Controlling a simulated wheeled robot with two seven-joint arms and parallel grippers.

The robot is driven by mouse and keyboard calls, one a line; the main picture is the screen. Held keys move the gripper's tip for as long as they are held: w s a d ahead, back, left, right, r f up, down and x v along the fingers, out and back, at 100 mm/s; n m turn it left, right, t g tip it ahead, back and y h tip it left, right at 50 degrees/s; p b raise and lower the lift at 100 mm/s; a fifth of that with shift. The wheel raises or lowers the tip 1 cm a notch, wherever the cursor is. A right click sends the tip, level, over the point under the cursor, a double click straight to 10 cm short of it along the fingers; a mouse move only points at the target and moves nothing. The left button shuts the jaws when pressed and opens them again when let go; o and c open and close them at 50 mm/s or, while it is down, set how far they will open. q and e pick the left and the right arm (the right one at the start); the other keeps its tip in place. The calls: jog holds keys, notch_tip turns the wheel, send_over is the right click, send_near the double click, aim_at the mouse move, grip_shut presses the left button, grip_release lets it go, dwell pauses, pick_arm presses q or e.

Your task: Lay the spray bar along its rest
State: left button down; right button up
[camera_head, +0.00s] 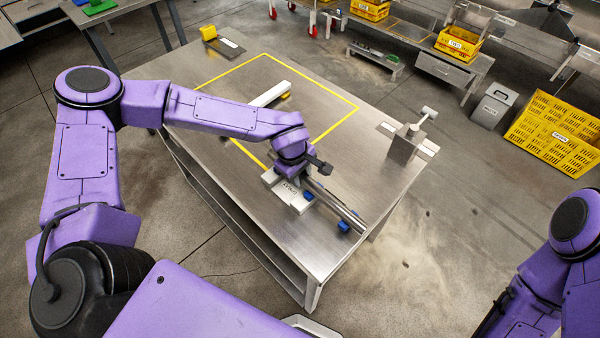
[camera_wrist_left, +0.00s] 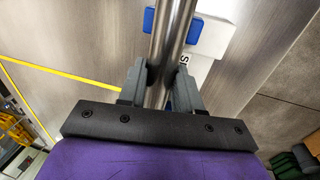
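The spray bar (camera_head: 340,205) is a shiny steel tube near the front right corner of the steel table. It also shows in the left wrist view (camera_wrist_left: 173,35), running up between the fingers. My left gripper (camera_wrist_left: 162,78) appears shut on it, a finger against each side. In the head view my wrist hides most of the grip. Blue supports (camera_head: 343,227) and a pale labelled block (camera_head: 292,198) lie under or beside the bar. In the wrist view the bar crosses a blue support (camera_wrist_left: 208,33); I cannot tell whether it touches. My right gripper is out of view.
A white bar (camera_head: 270,94) with a yellow piece lies inside a yellow outline (camera_head: 335,92) on the table (camera_head: 370,165). A metal stand (camera_head: 405,143) with a white-ended handle is at the table's right. Yellow crates (camera_head: 556,135) stand on the floor beyond.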

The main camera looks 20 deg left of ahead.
pick_arm(q)
jog(key=shift+a+r+p, duration=0.15)
jog(key=shift+a+p, duration=0.35)
jog(key=a+p, duration=0.2)
jog(key=a, duration=0.2)
jog(key=shift+p, duration=0.3)
jog(key=shift+a+p, duration=0.5)
jog(key=shift+a, duration=0.65)
jog(key=c, duration=0.7)
grip_release()
notch_tip(320, 180, up, 10)
jog(key=s+b, duration=0.1)
jog(key=s, duration=0.1)
jog(key=shift+a, duration=0.3)
